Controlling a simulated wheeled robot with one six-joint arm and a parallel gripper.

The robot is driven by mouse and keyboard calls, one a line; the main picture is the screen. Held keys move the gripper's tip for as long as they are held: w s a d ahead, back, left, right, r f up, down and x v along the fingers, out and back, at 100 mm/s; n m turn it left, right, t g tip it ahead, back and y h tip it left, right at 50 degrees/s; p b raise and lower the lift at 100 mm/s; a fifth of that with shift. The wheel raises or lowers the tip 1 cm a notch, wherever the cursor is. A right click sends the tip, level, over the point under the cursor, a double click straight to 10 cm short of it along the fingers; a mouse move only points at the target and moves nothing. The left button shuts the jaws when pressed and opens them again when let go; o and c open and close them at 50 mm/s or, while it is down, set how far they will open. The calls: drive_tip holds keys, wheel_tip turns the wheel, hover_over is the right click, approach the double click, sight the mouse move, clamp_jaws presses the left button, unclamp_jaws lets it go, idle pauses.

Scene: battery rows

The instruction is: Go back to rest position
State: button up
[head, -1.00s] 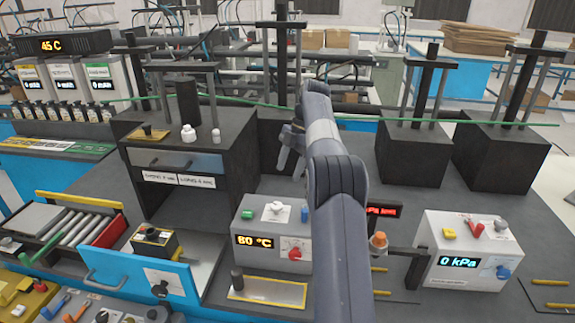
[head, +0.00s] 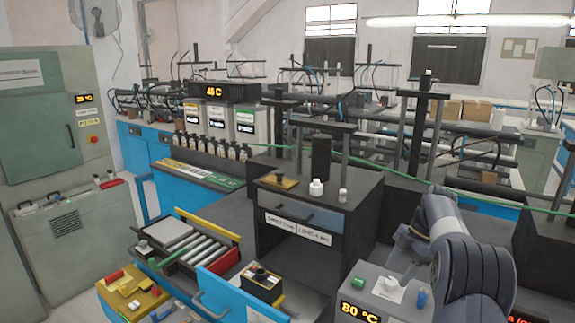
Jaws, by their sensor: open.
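My gripper (head: 409,240) is at the end of my grey arm in the lower right of the head view. It is mostly hidden behind the arm's own thick joint, but a finger edge shows on the left side. It is open, and I see nothing held in it. It hangs in the air above and behind the grey box reading 80 °C (head: 372,290), to the right of the dark press cabinet (head: 283,240). Whether it touches anything cannot be seen.
A blue open drawer (head: 222,297) juts out at the front, beside a roller tray (head: 238,254). Small bottles (head: 213,148) stand in a row behind. A green cabinet (head: 50,120) stands at far left. Light floor shows between it and the bench.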

drive_tip(key=shift+x, duration=1.3)
